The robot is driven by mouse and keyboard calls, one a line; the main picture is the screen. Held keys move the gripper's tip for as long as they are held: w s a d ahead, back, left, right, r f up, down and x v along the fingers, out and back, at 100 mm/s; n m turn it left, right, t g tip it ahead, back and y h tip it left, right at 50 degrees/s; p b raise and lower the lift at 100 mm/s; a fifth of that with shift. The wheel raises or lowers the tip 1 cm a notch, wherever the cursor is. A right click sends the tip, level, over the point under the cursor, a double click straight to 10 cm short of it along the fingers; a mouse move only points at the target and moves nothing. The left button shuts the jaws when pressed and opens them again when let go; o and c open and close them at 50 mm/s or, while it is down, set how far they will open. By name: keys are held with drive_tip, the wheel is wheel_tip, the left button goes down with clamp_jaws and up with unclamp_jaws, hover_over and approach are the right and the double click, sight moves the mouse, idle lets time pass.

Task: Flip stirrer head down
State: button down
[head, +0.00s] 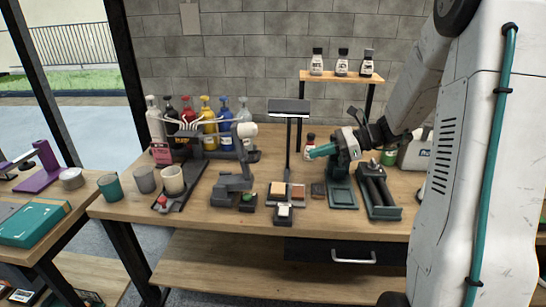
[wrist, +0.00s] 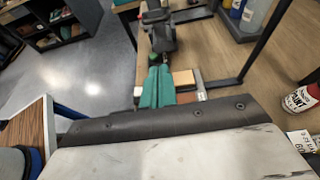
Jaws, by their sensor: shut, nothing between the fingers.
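A dark grey device (head: 232,183) stands on the table left of centre and looks like the stirrer. Its upright arm carries a white rounded part (head: 246,134) that stays up above the table. A dark device also shows at the top of the wrist view (wrist: 160,38). My gripper (head: 318,151) is right of it, over the table, with teal fingers pointing left. The fingers also show in the wrist view (wrist: 156,88), pressed together and empty. They look apart from the device in the head view.
Paint bottles (head: 206,112) stand behind the device. Cups (head: 173,180) stand to its left. Tan and brown blocks (head: 277,190) and a lamp-like stand (head: 289,107) are between it and my gripper. A teal stand (head: 342,195) is below my gripper. A drawer (head: 350,250) is under the front edge.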

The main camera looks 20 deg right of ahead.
drive_tip(key=a+r+x, duration=0.1)
drive_tip(key=r+x, duration=0.1)
drive_tip(key=x, duration=1.1)
drive_tip(key=shift+w+r, duration=0.25)
drive_tip(key=shift+r, duration=0.15)
drive_tip(key=shift+d, duration=0.15)
